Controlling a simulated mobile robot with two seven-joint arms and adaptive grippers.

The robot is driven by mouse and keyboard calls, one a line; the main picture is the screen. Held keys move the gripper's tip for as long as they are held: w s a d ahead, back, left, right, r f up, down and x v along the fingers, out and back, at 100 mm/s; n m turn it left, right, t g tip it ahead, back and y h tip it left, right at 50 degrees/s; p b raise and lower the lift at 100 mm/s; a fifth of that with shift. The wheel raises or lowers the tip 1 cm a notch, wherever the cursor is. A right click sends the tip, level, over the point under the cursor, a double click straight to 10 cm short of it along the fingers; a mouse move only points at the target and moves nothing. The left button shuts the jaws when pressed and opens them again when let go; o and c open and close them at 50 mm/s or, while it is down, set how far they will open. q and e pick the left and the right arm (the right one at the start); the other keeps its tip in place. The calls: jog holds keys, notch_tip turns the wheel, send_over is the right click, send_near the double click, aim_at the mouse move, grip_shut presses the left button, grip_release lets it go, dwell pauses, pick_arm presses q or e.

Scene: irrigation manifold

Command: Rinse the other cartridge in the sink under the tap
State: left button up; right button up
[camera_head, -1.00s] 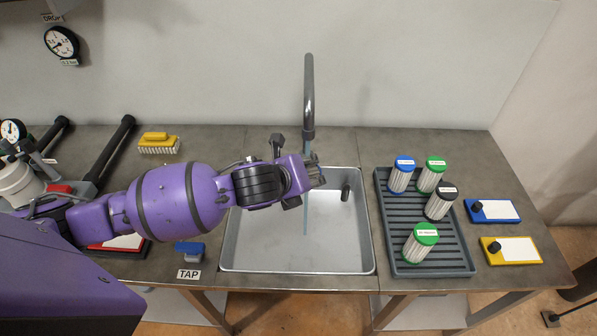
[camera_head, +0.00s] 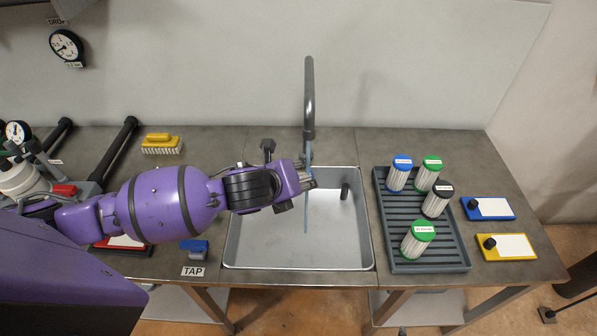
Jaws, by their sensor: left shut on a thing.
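The sink (camera_head: 350,245) is a grey steel basin in the middle of the counter. The tap (camera_head: 309,95) stands behind it, and a thin bluish stream of water (camera_head: 306,215) falls from it into the basin. My left gripper (camera_head: 306,180) reaches over the sink from the left, right at the stream. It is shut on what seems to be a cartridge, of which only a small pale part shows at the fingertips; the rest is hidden. My right gripper is out of view.
A dark ribbed tray (camera_head: 431,267) right of the sink holds several upright cartridges with blue, green and black caps. Blue (camera_head: 488,208) and yellow (camera_head: 509,247) plates lie farther right. A yellow brush (camera_head: 161,145) and the blue tap lever (camera_head: 195,248) are left of the sink.

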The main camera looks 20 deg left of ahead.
pick_arm(q)
jog(key=shift+s+a+r+p, duration=0.15)
jog(key=shift+s+p, duration=0.1)
jog(key=shift+s, duration=0.4)
jog(key=shift+s+a+r+p, duration=0.1)
jog(key=shift+s+a+p, duration=0.1)
jog(key=shift+s, duration=0.45)
jog(key=shift+s+f, duration=0.15)
jog(key=shift+s, duration=0.2)
jog(key=shift+s+a+f, duration=0.1)
jog(key=shift+s+f, duration=0.05)
jog(key=shift+s, duration=0.55)
jog(key=shift+s+a, duration=0.1)
jog(key=shift+s, duration=0.35)
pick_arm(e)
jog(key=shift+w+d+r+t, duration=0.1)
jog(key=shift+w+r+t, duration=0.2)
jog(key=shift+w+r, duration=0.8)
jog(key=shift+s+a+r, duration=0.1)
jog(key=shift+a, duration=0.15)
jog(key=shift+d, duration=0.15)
pick_arm(q)
jog(key=v, duration=0.6)
jog(key=shift+s, duration=0.25)
